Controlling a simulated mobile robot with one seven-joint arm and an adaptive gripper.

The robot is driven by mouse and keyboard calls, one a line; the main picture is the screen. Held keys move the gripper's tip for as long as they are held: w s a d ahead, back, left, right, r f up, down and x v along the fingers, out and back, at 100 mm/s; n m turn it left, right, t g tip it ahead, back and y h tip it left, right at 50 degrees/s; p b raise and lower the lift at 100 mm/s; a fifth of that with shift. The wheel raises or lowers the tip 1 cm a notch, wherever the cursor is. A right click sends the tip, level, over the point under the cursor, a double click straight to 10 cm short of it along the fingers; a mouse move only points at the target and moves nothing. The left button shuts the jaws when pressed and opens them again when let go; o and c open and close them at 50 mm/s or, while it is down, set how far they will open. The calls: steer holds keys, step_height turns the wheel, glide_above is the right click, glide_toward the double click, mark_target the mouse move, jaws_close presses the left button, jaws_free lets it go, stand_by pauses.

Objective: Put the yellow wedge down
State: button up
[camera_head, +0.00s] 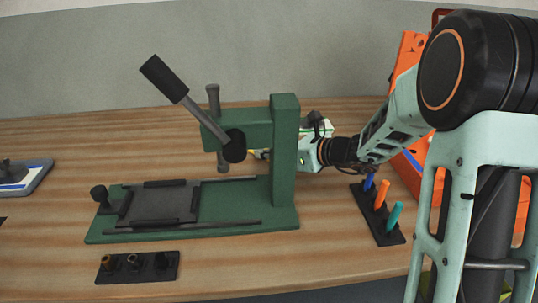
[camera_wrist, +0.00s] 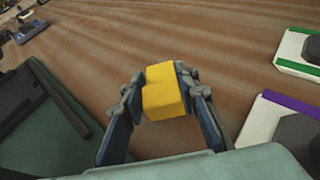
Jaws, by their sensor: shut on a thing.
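The yellow wedge (camera_wrist: 163,91) is between the two fingers of my gripper (camera_wrist: 160,105) in the wrist view. The gripper is shut on it, with one finger on each side. Bare wooden table shows beyond the wedge; whether the wedge touches the table I cannot tell. In the head view my gripper's fingers are mostly hidden behind the green press. Only a small bit of yellow shows there, beside the press column.
The green press (camera_head: 284,150) with its lever stands on the table (camera_head: 330,250). A black rack (camera_head: 390,232) holds blue, orange and teal pegs. A black holder (camera_head: 137,267) lies in front. White blocks with green (camera_wrist: 298,50) and purple (camera_wrist: 290,112) edges lie right. Orange bins stand behind my arm.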

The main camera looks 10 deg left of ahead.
steer(key=shift+f, duration=0.45)
steer(key=shift+f, duration=0.25)
steer(key=o, duration=1.1)
steer(key=shift+r, duration=0.1)
steer(key=shift+o, duration=0.2)
steer(key=shift+r, duration=0.1)
